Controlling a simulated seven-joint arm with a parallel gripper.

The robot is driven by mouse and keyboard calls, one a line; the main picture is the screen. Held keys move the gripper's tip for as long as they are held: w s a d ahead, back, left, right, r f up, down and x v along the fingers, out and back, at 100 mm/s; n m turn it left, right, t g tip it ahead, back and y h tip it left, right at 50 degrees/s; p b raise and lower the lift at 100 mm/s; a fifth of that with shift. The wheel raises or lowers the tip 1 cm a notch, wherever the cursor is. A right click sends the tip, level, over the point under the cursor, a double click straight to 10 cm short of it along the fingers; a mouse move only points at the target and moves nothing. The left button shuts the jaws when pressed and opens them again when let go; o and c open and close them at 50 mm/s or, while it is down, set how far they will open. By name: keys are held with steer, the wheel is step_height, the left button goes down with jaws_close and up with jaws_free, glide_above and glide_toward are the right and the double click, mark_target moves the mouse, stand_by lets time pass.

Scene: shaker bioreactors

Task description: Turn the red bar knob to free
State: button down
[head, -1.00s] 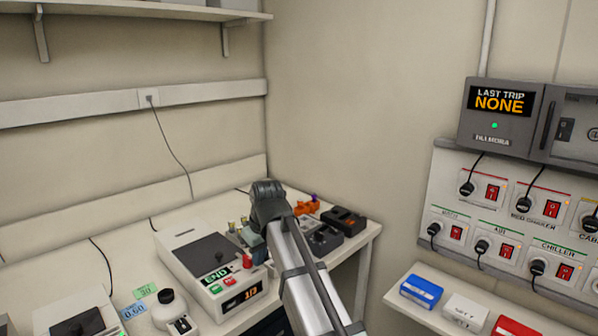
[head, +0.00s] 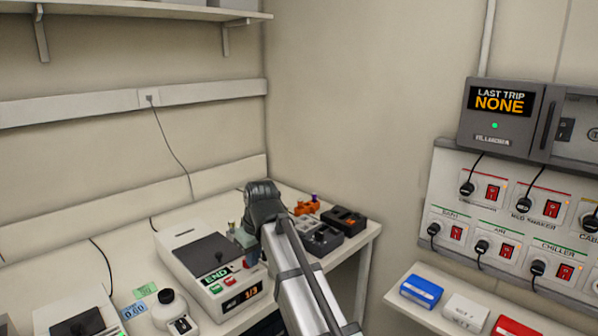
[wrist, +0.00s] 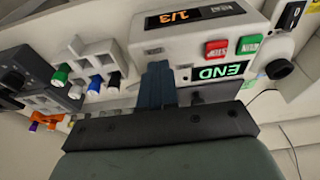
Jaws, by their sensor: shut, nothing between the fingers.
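The white shaker unit (head: 190,262) stands on the bench with a dark top, a lit END label and an orange 1/3 display. In the wrist view the unit (wrist: 183,40) appears upside down, with a red button and a green button beside the END label. My gripper (wrist: 157,72) is shut and empty, its dark blue fingers together against the view of the unit's front edge. Whether the fingertips touch it I cannot tell. I cannot make out the red bar knob clearly in either view; the fingers and arm cover that corner of the unit.
Dark boxes (head: 343,221) and an orange item (head: 305,208) sit at the bench's right end.

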steer(key=shift+s+a+f, duration=0.1)
steer(key=shift+s+a, duration=0.2)
steer(key=shift+a, duration=0.1)
steer(key=shift+s+d, duration=0.1)
steer(key=shift+s, duration=0.05)
stand_by(0.4)
steer(key=shift+s+d, duration=0.1)
steer(key=shift+s, duration=0.15)
steer(key=shift+r, duration=3)
steer(key=shift+w, duration=0.1)
steer(key=shift+w+d+f, duration=0.25)
steer(key=shift+f, duration=0.75)
steer(key=shift+w+d+f, duration=0.25)
steer(key=shift+f, duration=0.7)
steer(key=shift+w+d+f, duration=0.25)
steer(key=shift+f, duration=0.75)
